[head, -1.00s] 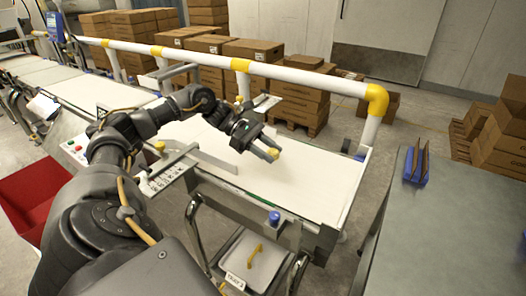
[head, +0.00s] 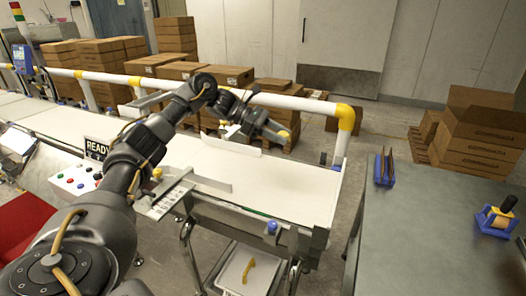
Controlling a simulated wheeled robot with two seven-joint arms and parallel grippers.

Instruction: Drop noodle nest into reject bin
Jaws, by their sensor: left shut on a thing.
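My left gripper (head: 277,132) is shut on a small yellow thing, seemingly the noodle nest (head: 284,133). Only a little of the nest shows between the fingertips. The gripper appears above the white belt (head: 285,185), near its far side and the guard rail. A red bin (head: 28,222), likely the reject bin, stands at the lower left edge, partly cut off by the frame and partly behind my left arm. The gripper is well to the right of it. My right gripper is out of view.
A white and yellow guard rail (head: 215,92) runs behind the belt.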

